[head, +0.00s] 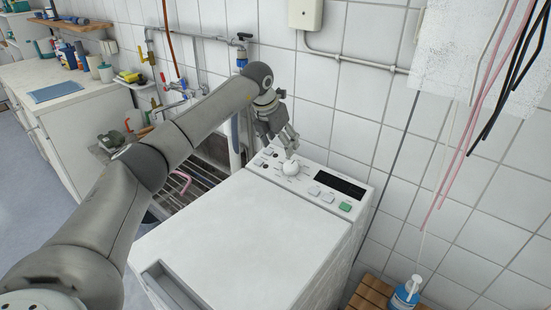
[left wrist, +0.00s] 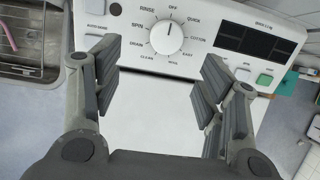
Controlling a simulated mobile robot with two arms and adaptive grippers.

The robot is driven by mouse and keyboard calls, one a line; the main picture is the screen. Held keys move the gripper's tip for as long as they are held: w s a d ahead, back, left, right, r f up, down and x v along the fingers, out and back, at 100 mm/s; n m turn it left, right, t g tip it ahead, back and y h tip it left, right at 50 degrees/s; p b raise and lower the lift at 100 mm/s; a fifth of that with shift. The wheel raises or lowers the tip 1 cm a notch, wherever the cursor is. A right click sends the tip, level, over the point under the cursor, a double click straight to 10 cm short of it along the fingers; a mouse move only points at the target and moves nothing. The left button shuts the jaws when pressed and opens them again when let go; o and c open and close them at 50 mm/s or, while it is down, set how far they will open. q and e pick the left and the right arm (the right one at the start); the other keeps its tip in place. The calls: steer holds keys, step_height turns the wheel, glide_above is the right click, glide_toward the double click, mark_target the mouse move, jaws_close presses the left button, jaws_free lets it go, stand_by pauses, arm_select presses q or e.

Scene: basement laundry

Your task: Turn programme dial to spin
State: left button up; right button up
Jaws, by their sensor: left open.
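The white round programme dial (head: 291,168) sits on the control panel at the back of a white top-loading washer (head: 250,235). In the left wrist view the dial (left wrist: 167,38) has a dark mark pointing up, close to OFF. The SPIN label is to the upper left of it. My left gripper (head: 287,148) is just above the dial in the head view. In the left wrist view its two fingers (left wrist: 160,75) are spread wide and empty, one on each side of the dial's line, apart from it. My right gripper is not in view.
The panel also carries a dark display (head: 339,186), small buttons and a green button (head: 345,207). A tiled wall stands behind. A sink with a wire rack (head: 180,190) is to the left. A blue bottle (head: 404,294) stands on a wooden slatted surface at the lower right.

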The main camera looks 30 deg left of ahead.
mark_target(291, 165)
arm_select(q)
steer(key=f+b, duration=0.1)
steer(key=w+d+f+b, duration=0.1)
steer(key=f, duration=0.1)
steer(key=f+b, duration=0.1)
steer(key=f, duration=0.1)
steer(key=shift+w+d+b, duration=0.3)
steer(key=shift+w+d, duration=0.1)
steer(key=b+x, duration=0.3)
steer(key=x, duration=0.2)
steer(key=shift+w+a+r, duration=0.1)
steer(key=shift+a, duration=0.1)
steer(key=shift+c, duration=0.9)
steer(key=c, duration=0.9)
steer(key=shift+o, duration=0.2)
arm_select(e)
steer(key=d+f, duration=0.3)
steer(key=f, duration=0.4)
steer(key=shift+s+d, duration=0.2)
